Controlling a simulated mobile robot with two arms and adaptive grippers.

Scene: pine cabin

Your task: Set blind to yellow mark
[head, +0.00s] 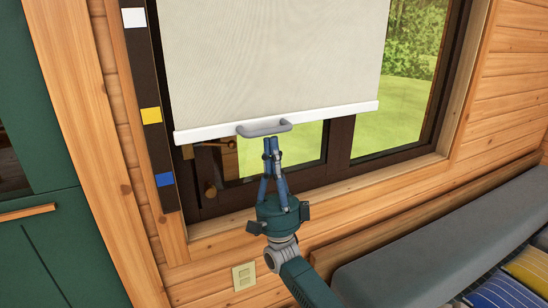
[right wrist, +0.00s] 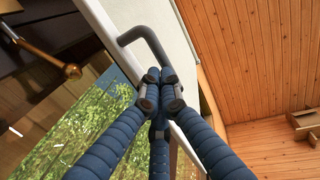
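The pale roller blind (head: 275,55) hangs over the window, its white bottom bar (head: 340,112) crossing the pane. A grey handle (head: 262,128) is fixed to the bar; it also shows in the right wrist view (right wrist: 143,36). On the dark strip at left are a white mark (head: 134,18), the yellow mark (head: 151,115) and a blue mark (head: 164,180). The bar's left end is slightly below the yellow mark, above the blue. My right gripper (head: 271,143) is shut, fingertips together at the handle's lower edge; I cannot tell if they touch it. My left gripper is out of view.
A brass window handle (right wrist: 68,69) is on the dark frame behind the blind. A green cabinet (head: 45,240) stands at left. A grey cushioned bench (head: 440,235) with blue and yellow pillows (head: 530,268) is at lower right. A wall socket (head: 244,276) is below the window.

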